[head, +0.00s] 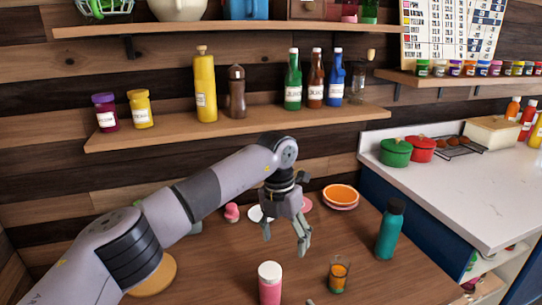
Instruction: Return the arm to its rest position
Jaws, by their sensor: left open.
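My left arm (205,192) comes in from the lower left and reaches over the wooden table. Its gripper (284,246) hangs pointing down above the table, open, with nothing between its fingers. My right gripper does not show.
On the table (215,275) stand a pink jar with a white lid (270,284), a glass with an orange drink (339,274), a teal bottle (390,229) and an orange bowl (341,195). A shelf (240,128) with bottles runs behind the arm. A white counter (470,190) is at right.

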